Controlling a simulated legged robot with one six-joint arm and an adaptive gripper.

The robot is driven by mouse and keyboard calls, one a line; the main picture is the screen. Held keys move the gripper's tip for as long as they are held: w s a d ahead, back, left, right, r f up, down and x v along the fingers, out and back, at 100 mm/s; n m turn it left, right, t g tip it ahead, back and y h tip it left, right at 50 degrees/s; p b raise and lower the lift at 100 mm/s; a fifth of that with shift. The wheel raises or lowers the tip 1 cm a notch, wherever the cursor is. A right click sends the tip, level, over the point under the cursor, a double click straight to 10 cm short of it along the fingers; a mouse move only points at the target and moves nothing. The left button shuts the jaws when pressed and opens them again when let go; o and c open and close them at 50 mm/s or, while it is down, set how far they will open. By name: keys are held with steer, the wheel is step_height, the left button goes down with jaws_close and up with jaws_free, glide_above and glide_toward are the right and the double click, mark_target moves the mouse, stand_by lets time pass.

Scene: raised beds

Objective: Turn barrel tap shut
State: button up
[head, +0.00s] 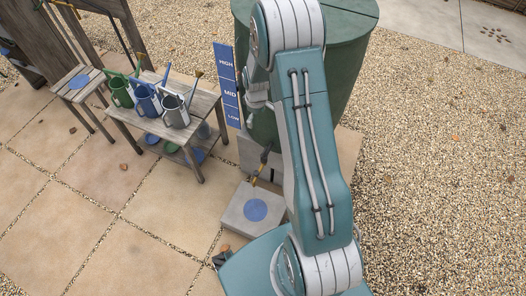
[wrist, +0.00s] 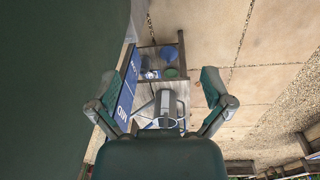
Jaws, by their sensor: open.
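The dark green barrel (head: 350,50) stands at the top middle of the head view, partly hidden by my arm. Its small brass tap (head: 262,168) sticks out low at the front, above a pale slab (head: 236,208) with a blue disc. The tap's handle position is too small to tell. My gripper (wrist: 160,103) is open and empty in the wrist view, with its fingers spread wide. The barrel's side (wrist: 60,70) fills the left of that view. The tap does not show there. In the head view my arm hides most of the gripper.
A blue level sign (head: 227,85) marked HIGH, MID and LOW stands left of the barrel. A wooden bench (head: 200,105) holds green, blue and grey watering cans. A small stool (head: 75,83) stands further left. Open paving lies at the lower left, gravel at the right.

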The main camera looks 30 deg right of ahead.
steer(key=n+g, duration=0.1)
glide_above(264, 151)
step_height(264, 151, down, 11)
steer(key=shift+s+f, duration=0.1)
steer(key=shift+f, duration=0.7)
step_height(264, 151, down, 10)
steer(key=shift+a, duration=0.1)
steer(key=shift+c, duration=0.3)
steer(key=c, duration=0.8)
